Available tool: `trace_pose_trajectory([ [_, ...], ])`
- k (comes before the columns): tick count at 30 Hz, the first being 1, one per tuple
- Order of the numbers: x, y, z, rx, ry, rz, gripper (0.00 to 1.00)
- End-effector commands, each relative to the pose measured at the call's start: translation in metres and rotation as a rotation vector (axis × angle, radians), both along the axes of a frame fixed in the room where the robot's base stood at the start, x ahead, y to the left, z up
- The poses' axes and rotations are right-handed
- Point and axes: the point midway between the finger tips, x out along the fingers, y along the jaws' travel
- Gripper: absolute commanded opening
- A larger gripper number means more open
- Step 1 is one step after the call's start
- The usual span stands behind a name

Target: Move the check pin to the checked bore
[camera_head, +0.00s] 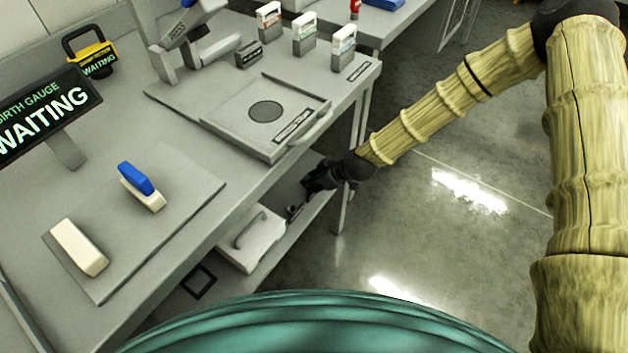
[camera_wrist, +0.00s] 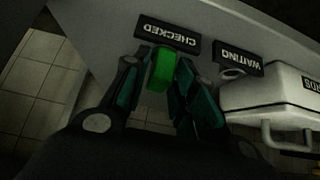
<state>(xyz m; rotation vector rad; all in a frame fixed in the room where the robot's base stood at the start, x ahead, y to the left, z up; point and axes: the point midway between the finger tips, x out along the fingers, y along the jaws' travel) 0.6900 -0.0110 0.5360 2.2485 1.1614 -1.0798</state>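In the wrist view the green check pin (camera_wrist: 160,72) stands between the two fingers of my gripper (camera_wrist: 161,68), which are shut on it. The pin is right in front of the CHECKED label (camera_wrist: 167,36). The checked bore itself is hidden behind the pin and fingers, so I cannot tell whether the pin is in it. A ring-shaped bore (camera_wrist: 232,73) below the WAITING label (camera_wrist: 237,58) shows no pin. In the head view my gripper (camera_head: 308,186) is low beside the bench, over the lower shelf; the pin cannot be made out there.
A white case with a handle (camera_wrist: 268,98) stands beside the WAITING bore; it also shows on the lower shelf (camera_head: 250,240). The bench top (camera_head: 190,120) above carries a press plate (camera_head: 240,120), several small boxes and a WAITING sign (camera_head: 45,115). Open floor lies to the right.

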Motion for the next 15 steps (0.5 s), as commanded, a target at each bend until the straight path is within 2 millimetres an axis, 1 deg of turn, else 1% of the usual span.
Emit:
trace_pose_trajectory([
  [2, 0.0, 0.0, 0.0004, 0.0, 0.0, 0.0, 0.44],
  [11, -0.0002, -0.0003, 0.0009, 0.0, 0.0, 0.0, 0.44],
  [15, -0.0023, -0.0036, 0.0071, 0.0, -0.001, 0.001, 0.44],
])
